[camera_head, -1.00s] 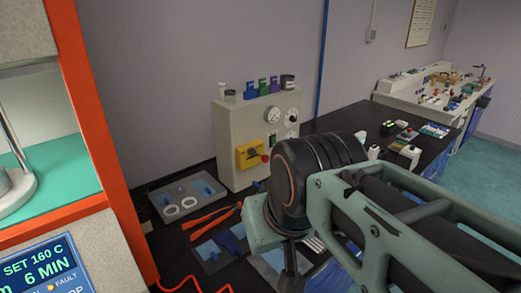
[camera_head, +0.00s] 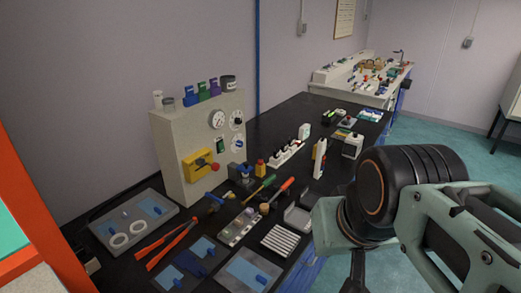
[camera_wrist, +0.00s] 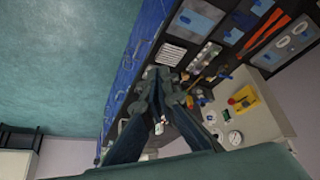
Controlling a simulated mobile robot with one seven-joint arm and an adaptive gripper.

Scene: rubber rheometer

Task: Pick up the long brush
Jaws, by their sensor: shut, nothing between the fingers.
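Several thin-handled tools lie on the black bench in the head view. One has an orange handle (camera_head: 286,185) and a brownish end that may be bristles. Beside it is a green and yellow tool (camera_head: 262,187), and a blue-ended one (camera_head: 218,199) lies further left. I cannot tell for certain which is the long brush. My gripper (camera_wrist: 163,84) is shut and empty in the wrist view, pointing toward the bench edge and apart from these tools. In the head view only part of it shows, at the bottom, in front of the bench.
A beige gauge box (camera_head: 195,145) stands behind the tools, with bottles on top. A grey tray (camera_head: 103,236) with white rings and red-orange tongs (camera_head: 168,246) lie left. A white rack (camera_head: 285,152) and a ridged plate (camera_head: 279,241) are near.

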